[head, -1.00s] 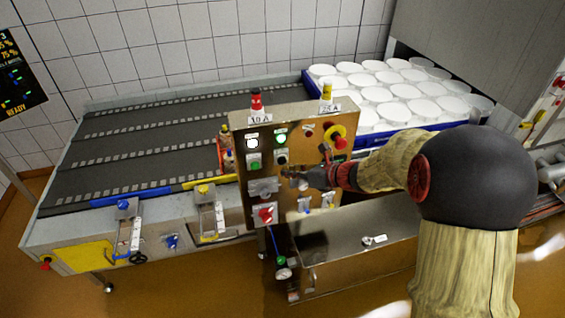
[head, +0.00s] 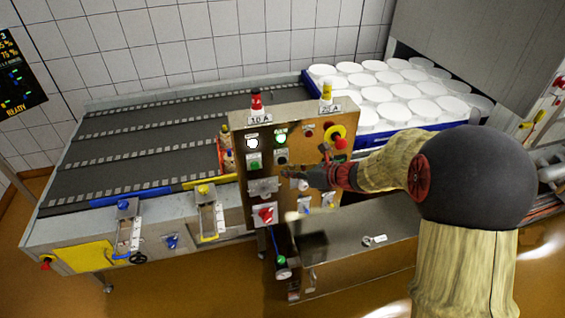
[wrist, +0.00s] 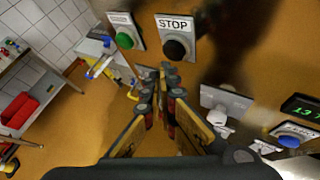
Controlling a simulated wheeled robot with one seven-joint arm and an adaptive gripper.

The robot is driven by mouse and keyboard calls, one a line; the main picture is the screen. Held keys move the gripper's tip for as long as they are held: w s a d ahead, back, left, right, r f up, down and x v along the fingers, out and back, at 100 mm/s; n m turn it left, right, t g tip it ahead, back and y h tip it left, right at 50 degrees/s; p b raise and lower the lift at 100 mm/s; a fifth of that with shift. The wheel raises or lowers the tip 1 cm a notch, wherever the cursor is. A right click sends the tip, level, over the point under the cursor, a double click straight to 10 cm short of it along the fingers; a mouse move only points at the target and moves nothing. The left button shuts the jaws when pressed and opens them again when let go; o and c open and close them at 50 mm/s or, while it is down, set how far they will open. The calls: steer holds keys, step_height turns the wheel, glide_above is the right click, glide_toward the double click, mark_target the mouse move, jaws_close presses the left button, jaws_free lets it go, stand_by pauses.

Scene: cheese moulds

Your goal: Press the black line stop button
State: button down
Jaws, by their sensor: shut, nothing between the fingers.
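The black stop button (wrist: 177,48) sits on a pale plate labelled STOP in the wrist view. In the head view the black button (head: 282,157) is on the metal control panel (head: 345,165), right of the green button. My gripper (wrist: 170,70) is shut and empty. Its fingertips appear just below the black button in the wrist view, and a gap shows between them in the picture. I cannot tell the depth of that gap. In the head view my gripper (head: 288,172) is in front of the panel, just below the button.
A green button (wrist: 124,40) is left of STOP. The panel also holds a red rotary switch (head: 265,215) and a red emergency knob (head: 340,142). A conveyor (head: 150,130) lies behind.

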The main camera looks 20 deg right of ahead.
steer(key=shift+w, duration=0.15)
steer(key=shift+w, duration=0.3)
stand_by(0.3)
steer(key=shift+w, duration=0.5)
stand_by(0.8)
steer(key=shift+s, duration=0.95)
steer(key=s, duration=0.5)
stand_by(0.3)
stand_by(0.7)
